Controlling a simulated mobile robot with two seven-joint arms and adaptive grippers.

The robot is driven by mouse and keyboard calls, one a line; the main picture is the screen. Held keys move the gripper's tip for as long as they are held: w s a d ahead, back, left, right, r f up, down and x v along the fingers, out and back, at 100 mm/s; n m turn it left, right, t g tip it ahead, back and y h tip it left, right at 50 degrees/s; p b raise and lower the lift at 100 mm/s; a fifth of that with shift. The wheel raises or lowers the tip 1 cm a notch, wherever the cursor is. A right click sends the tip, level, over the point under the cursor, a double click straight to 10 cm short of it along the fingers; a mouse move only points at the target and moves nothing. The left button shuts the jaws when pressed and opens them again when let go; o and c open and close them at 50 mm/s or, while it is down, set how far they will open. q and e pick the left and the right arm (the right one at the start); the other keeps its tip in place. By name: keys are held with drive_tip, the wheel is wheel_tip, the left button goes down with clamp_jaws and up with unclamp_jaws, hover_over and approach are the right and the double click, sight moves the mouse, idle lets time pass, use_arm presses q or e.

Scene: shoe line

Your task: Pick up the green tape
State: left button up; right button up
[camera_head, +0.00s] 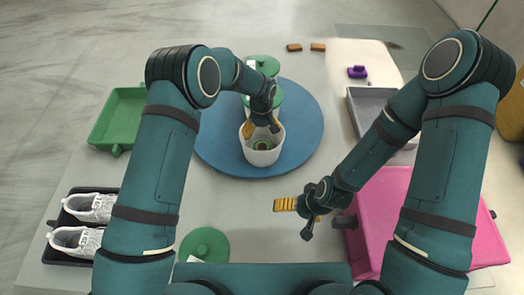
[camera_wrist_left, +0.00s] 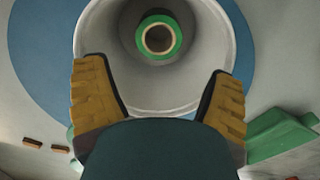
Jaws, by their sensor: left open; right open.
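The green tape (camera_head: 257,145) is a ring lying inside a white round container (camera_head: 263,158). In the left wrist view the tape (camera_wrist_left: 177,42) shows its green outside and a pale brown core at the bottom of the white container (camera_wrist_left: 222,92). My left gripper (camera_head: 262,128) is open above the container's rim. In the left wrist view its yellow-padded fingers (camera_wrist_left: 158,68) stand far apart, over the near part of the rim, with nothing between them. My right gripper (camera_head: 297,218) is open and empty above the table, left of the pink box.
The container stands on a round blue mat (camera_head: 215,139). A green tray (camera_head: 107,121), white shoes in a black tray (camera_head: 65,218), a green disc (camera_head: 204,247), a grey tray (camera_head: 357,104) and a pink box (camera_head: 378,215) surround it. A purple object (camera_head: 357,72) lies at the back.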

use_arm(q)
approach(262, 149)
drive_tip(key=shift+s+a+f+b, duration=0.1)
drive_tip(key=shift+s+f+b, duration=0.3)
drive_tip(key=shift+s, duration=0.6)
drive_tip(key=f, duration=0.4)
drive_tip(key=shift+s+f+b, duration=0.2)
drive_tip(key=shift+b, duration=0.15)
drive_tip(key=shift+s+f, duration=0.2)
drive_tip(key=shift+f, duration=0.3)
drive_tip(key=shift+o, duration=0.5)
drive_tip(key=shift+a+f, duration=0.1)
drive_tip(key=shift+f, duration=0.05)
drive_tip(key=c, duration=1)
drive_tip(key=shift+w, duration=0.15)
